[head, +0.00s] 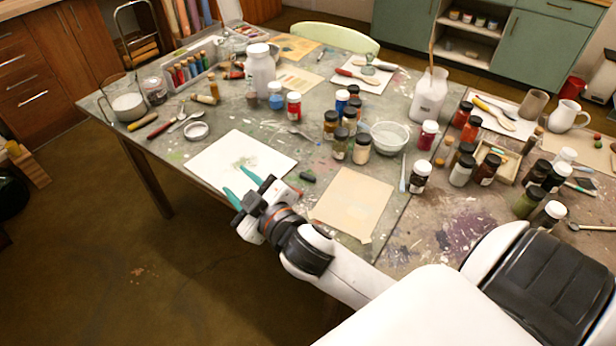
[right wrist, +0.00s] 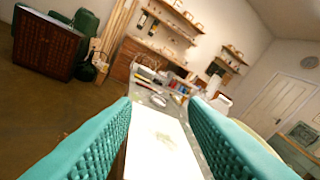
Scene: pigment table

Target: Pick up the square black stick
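A short black stick (head: 307,176) lies on the grey table, just right of the white sheet and above the beige sheet; its exact shape is too small to tell. My right gripper (head: 240,186) is to the left of the stick, at the front edge of the white sheet. Its teal fingers are apart with nothing between them, and they also show open in the right wrist view (right wrist: 161,103). I cannot make out the stick in the right wrist view. My left gripper is not in view.
The white sheet (head: 225,161) and the beige sheet (head: 352,200) lie flat near the front edge. Several paint jars and a glass bowl (head: 389,137) stand behind the stick. A lid (head: 196,131) and spoons lie at the left. More jars crowd the right side.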

